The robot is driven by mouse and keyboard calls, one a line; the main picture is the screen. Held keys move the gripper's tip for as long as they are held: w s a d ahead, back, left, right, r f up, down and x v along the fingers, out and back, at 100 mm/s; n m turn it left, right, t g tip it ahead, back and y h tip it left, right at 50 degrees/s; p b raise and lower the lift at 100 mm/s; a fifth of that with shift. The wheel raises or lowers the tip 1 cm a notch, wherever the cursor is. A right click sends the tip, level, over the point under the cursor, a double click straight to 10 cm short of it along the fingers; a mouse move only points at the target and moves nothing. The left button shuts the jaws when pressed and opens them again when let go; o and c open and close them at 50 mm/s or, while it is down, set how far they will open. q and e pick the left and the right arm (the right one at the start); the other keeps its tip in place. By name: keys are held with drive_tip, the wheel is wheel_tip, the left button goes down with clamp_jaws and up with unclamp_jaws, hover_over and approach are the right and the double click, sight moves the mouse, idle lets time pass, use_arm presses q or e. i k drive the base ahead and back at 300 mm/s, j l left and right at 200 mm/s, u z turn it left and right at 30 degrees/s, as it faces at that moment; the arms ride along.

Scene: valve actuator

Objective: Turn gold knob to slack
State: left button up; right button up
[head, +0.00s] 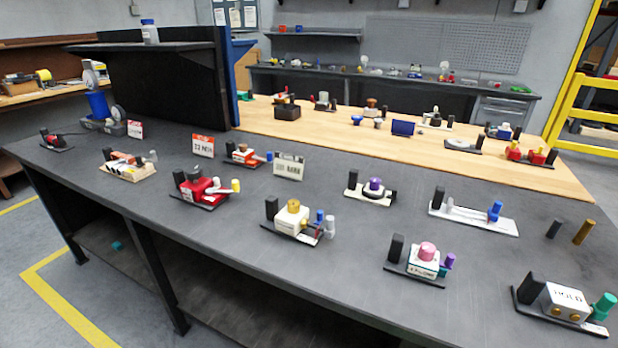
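A gold knob (293,206) sits on top of a small white box (291,220) at the middle of the near dark bench. The box stands on a flat plate with a black block (271,208) on its left and blue and white posts (329,226) on its right. Any marking for slack is too small to read. Two small gold round parts (556,310) show on the front of another white box (566,297) at the lower right. Neither of my grippers is in view.
The dark bench (330,275) holds several other devices, including one with a pink knob (427,250), one with a purple knob (375,184) and a red one (197,186). Small sign cards (203,145) stand behind. A loose gold cylinder (584,232) is at the right.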

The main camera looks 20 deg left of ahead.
sight(292, 205)
drive_tip(key=j+z, duration=0.2)
drive_tip(key=j, duration=0.2)
drive_tip(key=j+z, duration=0.2)
drive_tip(key=j, duration=0.2)
drive_tip(key=k+j+z, duration=0.2)
drive_tip(key=j, duration=0.2)
drive_tip(key=j+z, duration=0.25)
drive_tip(key=j, duration=0.15)
drive_tip(key=k+j+z, duration=0.2)
drive_tip(key=j, duration=0.15)
